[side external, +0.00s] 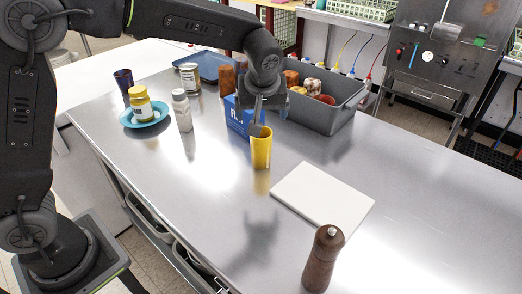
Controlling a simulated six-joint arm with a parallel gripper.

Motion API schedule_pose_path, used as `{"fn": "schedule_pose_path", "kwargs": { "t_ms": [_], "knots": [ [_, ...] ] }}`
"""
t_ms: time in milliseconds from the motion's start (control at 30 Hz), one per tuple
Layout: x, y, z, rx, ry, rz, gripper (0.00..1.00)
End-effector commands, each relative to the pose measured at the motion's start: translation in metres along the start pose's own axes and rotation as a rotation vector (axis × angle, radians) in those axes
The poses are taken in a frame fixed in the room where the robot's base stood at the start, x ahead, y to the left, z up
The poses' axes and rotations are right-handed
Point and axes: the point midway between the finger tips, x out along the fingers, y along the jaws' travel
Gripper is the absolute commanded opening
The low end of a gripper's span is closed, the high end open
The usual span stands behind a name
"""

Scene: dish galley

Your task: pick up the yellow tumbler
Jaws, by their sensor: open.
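The yellow tumbler (261,149) stands upright on the steel table, near the middle of the side external view. My gripper (258,126) points down right at the tumbler's rim. It is open, and a finger overlaps the tumbler's top in the picture. I cannot tell whether a finger is inside the tumbler or touches it. The far side of the tumbler is hidden.
A blue box (238,118) stands close behind the tumbler, and a grey bin (347,110) with several items is behind it. A white board (322,195) lies to the right, a brown pepper mill (323,258) in front. A white bottle (182,112) stands left.

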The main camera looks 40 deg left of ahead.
Motion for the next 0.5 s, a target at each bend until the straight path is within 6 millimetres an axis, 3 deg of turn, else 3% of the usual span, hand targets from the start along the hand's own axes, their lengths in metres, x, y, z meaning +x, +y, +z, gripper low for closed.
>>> {"fn": "schedule_pose_path", "kwargs": {
  "t_ms": [300,500],
  "knots": [
    [0.060,-0.002,0.000,0.000,-0.004,-0.004,0.91],
    [0.074,-0.001,0.001,0.001,-0.003,-0.002,0.91]
  ]
}}
